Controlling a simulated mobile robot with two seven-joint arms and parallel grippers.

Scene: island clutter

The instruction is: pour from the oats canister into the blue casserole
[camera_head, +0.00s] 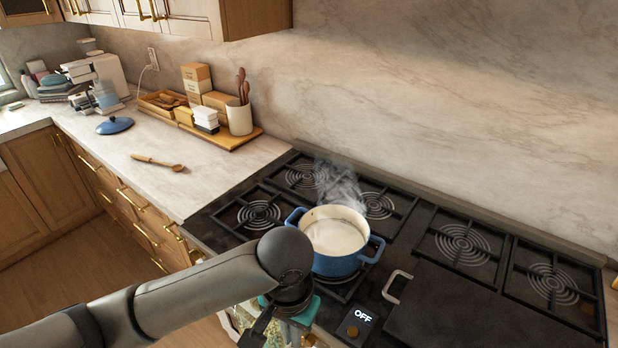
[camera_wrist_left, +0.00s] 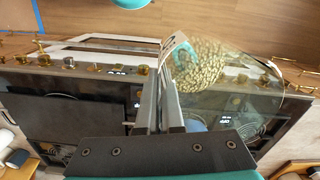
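The blue casserole (camera_head: 335,262) stands upright and uncovered on a front burner in the head view. It holds pale, creamy contents, and steam rises above it. My left gripper (camera_wrist_left: 161,90) is just in front of and lower left of the casserole in the head view, mostly hidden by my wrist. In the left wrist view, its fingers are close together at the side of the clear oats canister (camera_wrist_left: 200,68) and appear shut on it. The canister is tilted, with tan oats inside. In the head view, only part of it shows below my arm. My right gripper is out of view.
A dark griddle plate (camera_head: 455,315) with a metal handle covers the cooktop right of the casserole. A blue lid (camera_head: 115,125) and a wooden spoon (camera_head: 158,162) lie on the left counter. A wooden board (camera_head: 235,140) with boxes and a utensil crock stands behind.

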